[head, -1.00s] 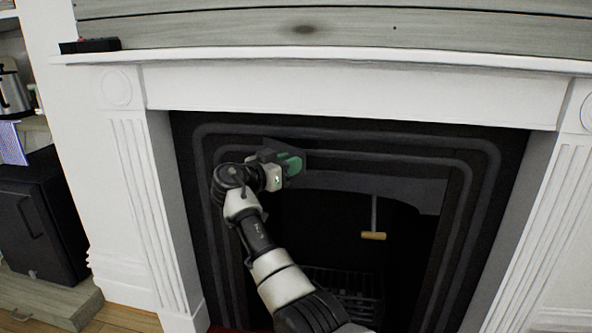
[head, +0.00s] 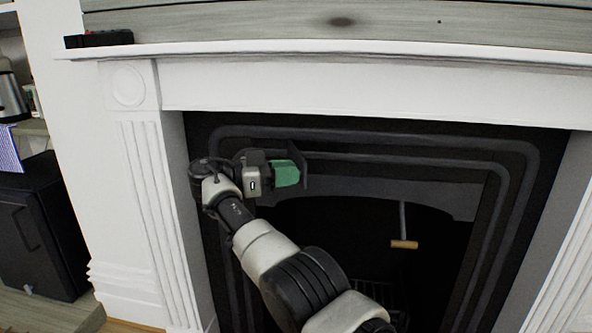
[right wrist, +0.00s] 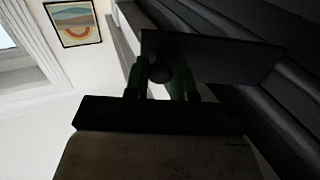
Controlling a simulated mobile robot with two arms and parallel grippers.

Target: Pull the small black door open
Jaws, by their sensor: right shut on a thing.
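The small black door (head: 299,160) is a dark plate at the upper left of the fireplace opening, partly hidden behind my right gripper in the head view. It stands at an angle to the black surround. In the right wrist view the door (right wrist: 215,52) is a dark panel with a round dark knob (right wrist: 160,73). My right gripper (head: 287,173) has green fingers, which sit on both sides of the knob and are shut on it. These fingers also show in the right wrist view (right wrist: 161,80). My left gripper is not in view.
The white mantel (head: 350,88) runs above the black fireplace surround (head: 400,150). A rod with a wooden handle (head: 404,244) hangs in the dark opening, right of my arm. A black cabinet (head: 38,225) stands at the left. A framed picture (right wrist: 74,23) hangs on a wall.

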